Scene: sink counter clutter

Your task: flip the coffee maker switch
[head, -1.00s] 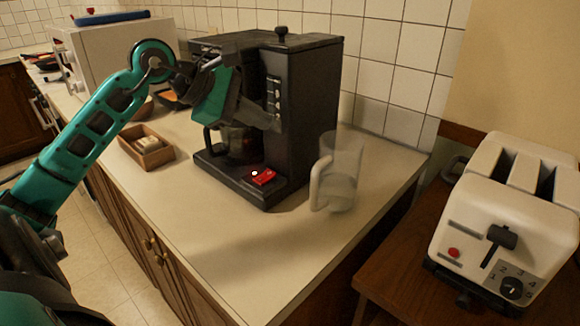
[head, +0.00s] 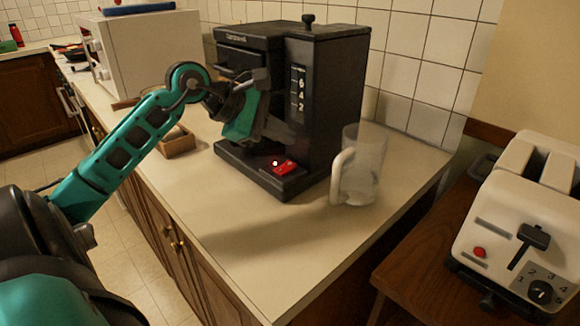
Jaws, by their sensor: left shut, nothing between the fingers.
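The black coffee maker (head: 335,95) stands upright on the counter. Its red switch (head: 285,167) sits on the front of its base, at the right end. My left gripper (head: 296,143) is shut and empty. It is in front of the coffee maker, just above the red switch in the picture; whether it touches the machine I cannot tell. My left forearm and wrist hide the coffee maker's middle and the carafe area. My right gripper is not in view.
A clear pitcher (head: 362,170) stands right of the coffee maker. A small wooden box (head: 178,145) is partly behind my left arm. A white toaster (head: 520,225) is on the lower wooden table at right. The counter front (head: 235,215) is clear.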

